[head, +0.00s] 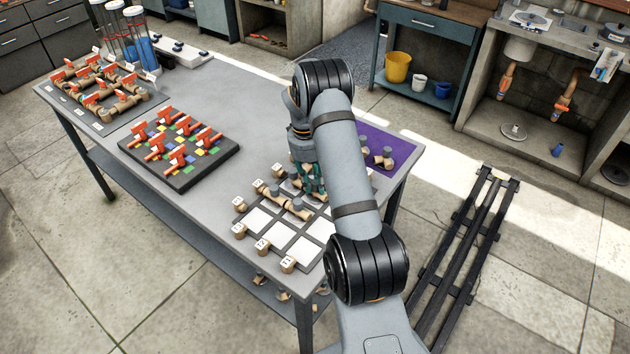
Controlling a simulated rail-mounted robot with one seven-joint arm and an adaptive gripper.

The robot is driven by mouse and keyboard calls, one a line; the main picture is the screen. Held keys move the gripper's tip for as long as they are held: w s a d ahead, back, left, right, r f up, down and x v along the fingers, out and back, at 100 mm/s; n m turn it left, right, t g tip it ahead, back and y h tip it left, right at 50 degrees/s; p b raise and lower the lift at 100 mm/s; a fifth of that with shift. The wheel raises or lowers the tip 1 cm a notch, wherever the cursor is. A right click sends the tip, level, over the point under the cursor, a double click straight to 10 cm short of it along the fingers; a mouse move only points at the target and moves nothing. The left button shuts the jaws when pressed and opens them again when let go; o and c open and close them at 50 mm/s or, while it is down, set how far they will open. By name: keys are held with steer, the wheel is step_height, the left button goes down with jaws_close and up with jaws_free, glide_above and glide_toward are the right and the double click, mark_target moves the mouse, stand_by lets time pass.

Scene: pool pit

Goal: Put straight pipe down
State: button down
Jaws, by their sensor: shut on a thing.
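My gripper (312,184), with teal fingers, points down over the far part of the white-squared grid board (283,261) on the grey table. It is shut on a straight pipe, which is mostly hidden by the fingers and the arm. Tan pipe pieces with grey parts (294,207) lie on the grid close to the fingertips, on their left. I cannot tell whether the held pipe touches the board. Tan blocks with white number faces (263,246) stand along the board's left and near edges.
A purple mat (400,147) with tan fittings lies right of my arm. A dark board with orange-handled valves and coloured squares (187,178) is left of the grid. A valve-and-pipe rack (80,112) stands at the far left. Bare table (220,95) lies behind.

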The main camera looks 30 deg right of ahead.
steer(key=shift+f, duration=0.1)
steer(key=c, duration=1.5)
jaws_free()
steer(key=shift+r, duration=0.6)
steer(key=r, duration=0.3)
steer(key=r+b, duration=0.1)
steer(key=r, duration=0.3)
steer(key=a+r+b, duration=0.1)
steer(key=r, duration=0.3)
steer(key=shift+w, duration=0.4)
